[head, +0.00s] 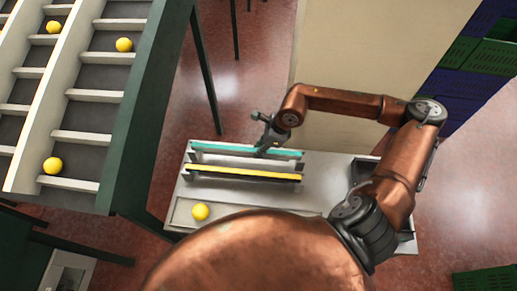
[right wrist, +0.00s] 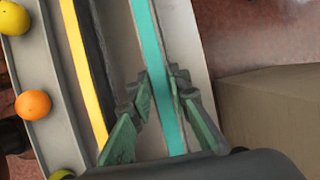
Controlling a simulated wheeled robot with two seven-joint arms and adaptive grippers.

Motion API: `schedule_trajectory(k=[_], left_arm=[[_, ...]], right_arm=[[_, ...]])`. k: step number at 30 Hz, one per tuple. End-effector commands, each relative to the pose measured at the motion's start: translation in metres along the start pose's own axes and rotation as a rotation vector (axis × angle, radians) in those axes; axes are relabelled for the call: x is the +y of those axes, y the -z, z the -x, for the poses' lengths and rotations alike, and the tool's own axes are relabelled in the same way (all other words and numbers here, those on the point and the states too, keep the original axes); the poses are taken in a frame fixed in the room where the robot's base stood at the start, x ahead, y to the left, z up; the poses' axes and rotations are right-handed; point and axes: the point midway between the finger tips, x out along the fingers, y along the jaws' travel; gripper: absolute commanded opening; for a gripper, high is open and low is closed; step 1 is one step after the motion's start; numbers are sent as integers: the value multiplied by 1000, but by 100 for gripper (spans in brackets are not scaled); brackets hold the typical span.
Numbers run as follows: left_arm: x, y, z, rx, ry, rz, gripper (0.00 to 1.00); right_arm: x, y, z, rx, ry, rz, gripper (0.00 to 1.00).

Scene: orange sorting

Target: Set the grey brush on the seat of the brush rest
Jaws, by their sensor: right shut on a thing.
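My right gripper (head: 265,143) is shut on a long straight bar with a teal top (head: 225,148) and a grey lower part. In the right wrist view my right gripper's fingers (right wrist: 168,100) stand on both sides of the teal bar (right wrist: 146,35). A yellow-topped long bar with a dark side (head: 225,171) lies parallel to it on the nearer side; it also shows in the right wrist view (right wrist: 78,50). Which of the two is the grey brush and which belongs to the brush rest, I cannot tell from colour. My left gripper is not in view.
Both bars are over a pale worktop (head: 312,185). A yellow fruit (head: 200,212) lies in its front trough; an orange (right wrist: 33,105) shows there in the right wrist view. A slatted conveyor (head: 90,95) with yellow fruit is at left. A beige block (head: 360,60) stands behind.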

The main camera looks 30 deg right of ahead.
Motion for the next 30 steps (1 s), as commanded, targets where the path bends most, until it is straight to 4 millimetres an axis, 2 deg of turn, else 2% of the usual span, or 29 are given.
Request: schedule_trajectory(k=[8, 9, 18, 26, 30], left_arm=[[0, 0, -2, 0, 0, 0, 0], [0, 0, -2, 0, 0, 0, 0], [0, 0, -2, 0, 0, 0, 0], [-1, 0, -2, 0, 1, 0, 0], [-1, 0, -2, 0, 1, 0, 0]], right_arm=[[0, 0, -1, -1, 0, 0, 0], [0, 0, -1, -1, 0, 0, 18], [0, 0, -1, 0, 0, 0, 37], [0, 1, -1, 1, 0, 0, 37], [-1, 1, 10, 0, 1, 0, 37]])
